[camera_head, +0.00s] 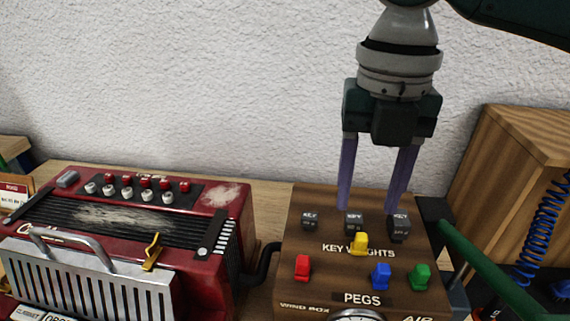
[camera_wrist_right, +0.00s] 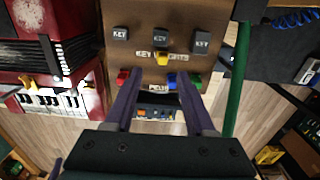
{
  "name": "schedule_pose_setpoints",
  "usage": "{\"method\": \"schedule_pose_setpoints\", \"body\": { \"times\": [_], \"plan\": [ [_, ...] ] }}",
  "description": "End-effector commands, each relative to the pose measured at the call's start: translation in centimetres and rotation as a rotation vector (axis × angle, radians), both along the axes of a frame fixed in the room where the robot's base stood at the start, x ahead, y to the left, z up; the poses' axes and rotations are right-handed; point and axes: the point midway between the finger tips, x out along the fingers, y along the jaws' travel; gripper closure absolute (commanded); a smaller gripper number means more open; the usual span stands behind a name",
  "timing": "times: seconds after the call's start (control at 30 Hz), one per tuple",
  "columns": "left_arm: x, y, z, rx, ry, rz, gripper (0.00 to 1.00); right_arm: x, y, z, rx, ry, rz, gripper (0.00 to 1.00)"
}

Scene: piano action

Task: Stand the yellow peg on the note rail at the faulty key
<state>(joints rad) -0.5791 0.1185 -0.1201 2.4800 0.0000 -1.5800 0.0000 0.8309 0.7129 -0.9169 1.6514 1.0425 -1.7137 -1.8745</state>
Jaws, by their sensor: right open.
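The yellow peg (camera_head: 359,244) stands on the sloping wooden box (camera_head: 330,215), among the "KEY WEIGHTS" lettering; it also shows in the right wrist view (camera_wrist_right: 162,59). My right gripper (camera_head: 369,210) is open and empty, pointing down above the box, its purple fingers apart. In the right wrist view the fingertips (camera_wrist_right: 159,73) appear either side of the peg, without visible contact. A red accordion-like instrument (camera_head: 215,205) stands at left; white keys (camera_wrist_right: 62,102) show in the wrist view. I cannot pick out the note rail or faulty key. My left gripper is not in view.
A red peg (camera_head: 303,268), a blue peg (camera_head: 381,276) and a green peg (camera_head: 420,277) stand nearby. Three dark key weights, one in the middle (camera_head: 354,222), sit behind. A green bar (camera_head: 490,272) runs along the right. A wooden cabinet (camera_head: 510,190) stands at right.

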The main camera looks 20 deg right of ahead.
Motion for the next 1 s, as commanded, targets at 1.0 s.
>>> {"method": "schedule_pose_setpoints", "body": {
  "times": [1.0],
  "plan": [
    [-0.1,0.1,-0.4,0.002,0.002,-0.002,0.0,-0.3,-0.4,-6.7,-0.001,-0.003,-0.001,0.7]
  ]
}}
